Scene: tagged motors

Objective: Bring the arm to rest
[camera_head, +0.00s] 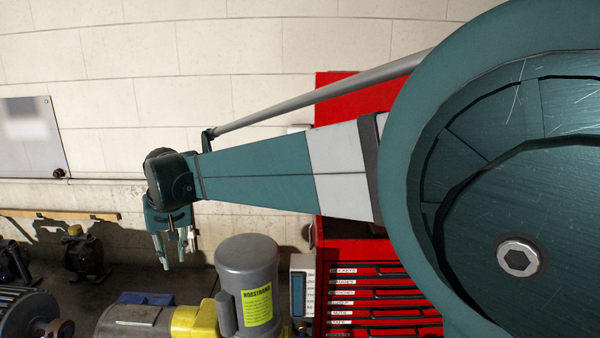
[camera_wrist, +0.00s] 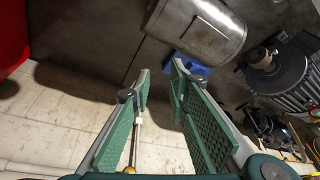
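My gripper (camera_head: 174,250) hangs down from the wrist at the end of my teal and white arm, which stretches level to the left. In the wrist view my gripper (camera_wrist: 158,82) has its two green-padded fingers apart, with nothing held between them. The fingers are clear of the motors. A grey upright motor (camera_head: 246,262) with a yellow tag (camera_head: 257,306) stands to the right of and below my gripper.
A red tool chest (camera_head: 375,270) stands under my arm at the right. Dark motors (camera_head: 25,310) and a black pump-like unit (camera_head: 82,254) are at the left. A pale block wall (camera_head: 200,50) is behind. Open space surrounds my gripper.

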